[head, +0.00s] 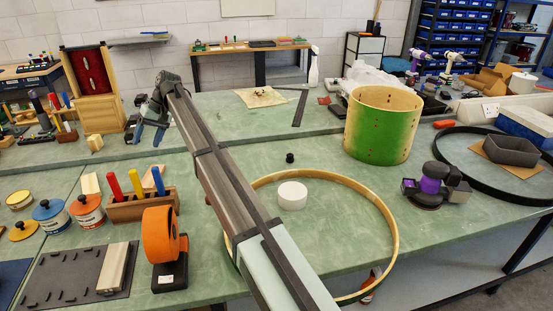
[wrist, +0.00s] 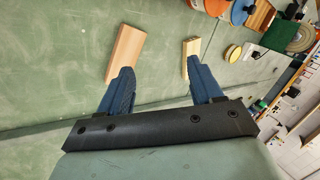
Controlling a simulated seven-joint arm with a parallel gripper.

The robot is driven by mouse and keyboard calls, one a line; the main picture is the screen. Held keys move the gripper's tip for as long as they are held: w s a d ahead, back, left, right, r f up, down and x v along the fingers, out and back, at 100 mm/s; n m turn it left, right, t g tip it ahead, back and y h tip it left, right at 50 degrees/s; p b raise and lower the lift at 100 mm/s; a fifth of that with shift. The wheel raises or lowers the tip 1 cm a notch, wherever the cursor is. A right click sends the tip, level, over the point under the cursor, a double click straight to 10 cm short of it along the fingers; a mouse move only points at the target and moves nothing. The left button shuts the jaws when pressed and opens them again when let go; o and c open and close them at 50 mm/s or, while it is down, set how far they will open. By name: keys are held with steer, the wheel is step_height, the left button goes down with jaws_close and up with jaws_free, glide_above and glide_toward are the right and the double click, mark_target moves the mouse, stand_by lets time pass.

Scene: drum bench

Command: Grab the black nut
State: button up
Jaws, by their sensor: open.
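A small black piece that looks like the black nut (head: 290,157) stands on the green bench in the head view. It is just behind the wooden hoop and the white roll, right of my arm. I cannot make out its finer shape. It is not seen in the wrist view. My gripper (head: 149,136) is open and empty at the back left of the bench, far to the left of the black nut. In the wrist view my gripper (wrist: 160,65) shows two blue fingers spread apart with nothing between them.
A white roll (head: 292,196) stands inside a wooden hoop (head: 386,200). A green drum shell (head: 383,126) stands to the right behind. An orange tape dispenser (head: 160,236) and a wooden tool block (head: 143,204) are at left. In the wrist view a wooden block (wrist: 125,53) lies beyond the fingers.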

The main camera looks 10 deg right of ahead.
steer(key=w+d+m+t+y, duration=0.1)
steer(key=w+d+m+y, duration=0.15)
steer(key=d+m, duration=0.9)
steer(key=w+d+m+t+y, duration=0.1)
steer(key=w+d+m+t, duration=0.15)
steer(key=d, duration=1.85)
steer(key=s+d+r+m+t+y, duration=0.1)
steer(key=s+d+r+m+t, duration=0.15)
steer(key=d+m, duration=0.95)
steer(key=s+d+r+m+t+y, duration=0.15)
steer(key=s+d+m, duration=0.25)
steer(key=d, duration=1.5)
glide_toward(293, 155)
steer(key=shift+s+d+r+n+t, duration=0.35)
steer(key=shift+s+d+r, duration=0.55)
steer(key=shift+s+d, duration=0.15)
steer(key=shift+w+f, duration=0.1)
steer(key=shift+f, duration=0.25)
steer(key=shift+w+a+f, duration=0.1)
steer(key=shift+a+f, duration=0.05)
steer(key=shift+f, duration=0.1)
steer(key=x, duration=1.3)
steer(key=shift+w+f, duration=0.1)
steer(key=shift+w, duration=0.1)
